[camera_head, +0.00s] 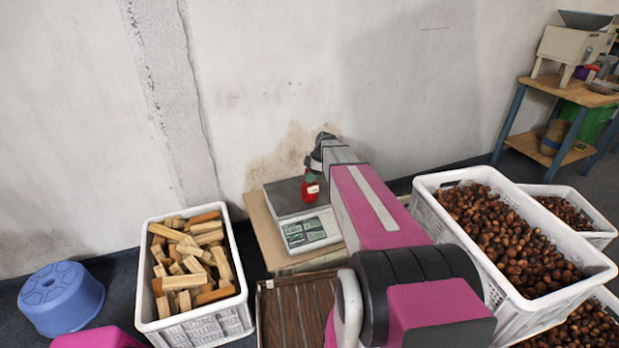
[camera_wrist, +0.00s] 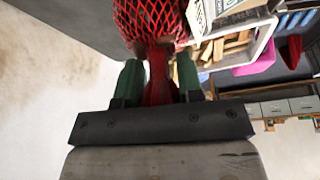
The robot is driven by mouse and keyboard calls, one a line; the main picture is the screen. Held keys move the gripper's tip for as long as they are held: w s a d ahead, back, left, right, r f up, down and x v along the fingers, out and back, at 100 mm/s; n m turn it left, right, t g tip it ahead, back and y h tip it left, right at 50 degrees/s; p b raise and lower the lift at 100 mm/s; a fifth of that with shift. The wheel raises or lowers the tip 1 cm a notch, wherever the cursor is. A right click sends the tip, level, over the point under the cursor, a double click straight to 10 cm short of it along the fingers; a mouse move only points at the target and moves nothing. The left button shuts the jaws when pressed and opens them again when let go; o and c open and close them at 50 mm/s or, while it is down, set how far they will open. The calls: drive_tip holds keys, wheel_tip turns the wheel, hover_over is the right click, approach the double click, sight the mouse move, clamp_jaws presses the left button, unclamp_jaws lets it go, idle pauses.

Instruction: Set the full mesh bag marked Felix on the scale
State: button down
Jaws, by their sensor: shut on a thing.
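A red mesh bag (camera_head: 310,190) with a small pale tag hangs below my gripper (camera_head: 312,176) at the scale's platform. The tag is too small to read. In the wrist view, my gripper (camera_wrist: 159,78) has its two green fingers shut on the gathered red neck of the bag, and the mesh body (camera_wrist: 152,20) bulges beyond them. The scale (camera_head: 283,196) has a dark grey platform and a pale front panel with a display. The bag overlaps the platform's right part in the head view; I cannot tell whether it touches. My arm hides the scale's right side.
The scale stands on a wooden stand (camera_head: 262,232) against the stained wall. A crate of wood blocks (camera_head: 234,262) is at left, with a blue stool (camera_head: 60,297) beyond it. A slatted brown tray (camera_head: 270,318) lies in front. A chestnut crate (camera_head: 432,215) is at right.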

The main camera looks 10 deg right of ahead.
drive_tip(key=shift+f, duration=0.35)
drive_tip(key=c, duration=0.8)
unclamp_jaws()
drive_tip(key=shift+o, duration=0.2)
drive_tip(key=v, duration=1.2)
drive_tip(key=s+a+f+m+h, duration=0.2)
drive_tip(key=s+f+m, duration=0.2)
drive_tip(key=s+m, duration=0.4)
drive_tip(key=s+a+f+m+h, duration=0.2)
drive_tip(key=s+f+m, duration=0.3)
drive_tip(key=s, duration=1.2)
drive_tip(key=shift+a+f+m, duration=0.2)
drive_tip(key=shift+a+m, duration=0.65)
drive_tip(key=shift+m, duration=1.25)
